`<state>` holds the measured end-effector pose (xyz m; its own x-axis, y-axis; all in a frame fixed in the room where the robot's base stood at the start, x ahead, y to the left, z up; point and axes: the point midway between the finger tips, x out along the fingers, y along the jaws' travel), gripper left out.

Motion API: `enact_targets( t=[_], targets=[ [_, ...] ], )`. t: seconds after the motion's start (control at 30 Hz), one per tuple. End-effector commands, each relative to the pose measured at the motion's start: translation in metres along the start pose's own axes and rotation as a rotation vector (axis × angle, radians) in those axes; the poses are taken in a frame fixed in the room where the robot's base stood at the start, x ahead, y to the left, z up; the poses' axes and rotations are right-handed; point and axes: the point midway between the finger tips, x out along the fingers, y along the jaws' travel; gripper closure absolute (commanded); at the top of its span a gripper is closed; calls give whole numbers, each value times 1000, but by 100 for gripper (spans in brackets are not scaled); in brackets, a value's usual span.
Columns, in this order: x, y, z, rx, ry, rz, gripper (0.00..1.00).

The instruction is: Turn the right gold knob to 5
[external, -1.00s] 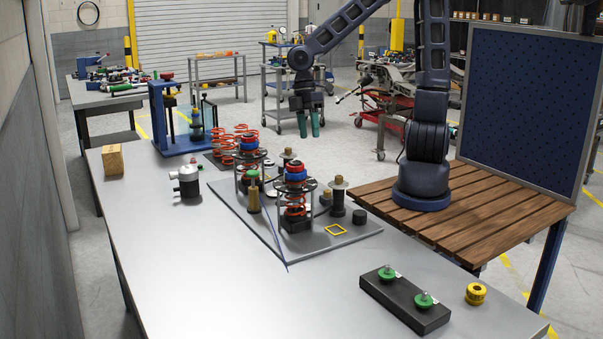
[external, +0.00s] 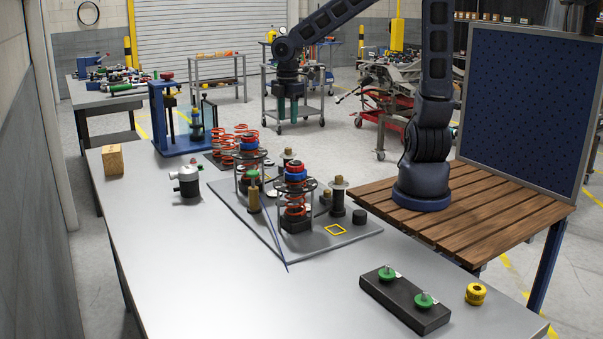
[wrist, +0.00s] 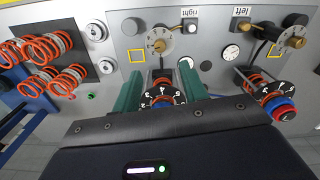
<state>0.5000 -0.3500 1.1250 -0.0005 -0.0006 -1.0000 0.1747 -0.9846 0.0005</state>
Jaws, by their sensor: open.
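The right gold knob (wrist: 159,46) is in the wrist view, on a pale numbered dial beside a tag reading "right". Its setting is too small to read. In the external view it appears to be the farther gold-topped post (external: 288,156). A second gold knob (wrist: 297,42) is by the "left" tag. My gripper (wrist: 160,82) is open and empty, its green fingers apart above the numbered black ring (wrist: 161,97) of a spring stand. In the external view my gripper (external: 287,113) hangs fingers-down, well above the fixture and apart from both knobs.
Two spring stands (external: 295,185) rise from the grey plate (external: 350,238). Loose orange springs (external: 222,147) and a blue press frame (external: 158,120) are farther left. A black block with green knobs (external: 405,303) is at the front.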

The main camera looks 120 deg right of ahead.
Motion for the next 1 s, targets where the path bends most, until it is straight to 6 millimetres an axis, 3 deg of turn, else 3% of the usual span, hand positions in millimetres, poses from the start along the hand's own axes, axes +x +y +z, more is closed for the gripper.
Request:
enact_targets(
  t=[1.0],
  targets=[
    [50, 1, 1, 3, 0, 0, 57]
  ],
)
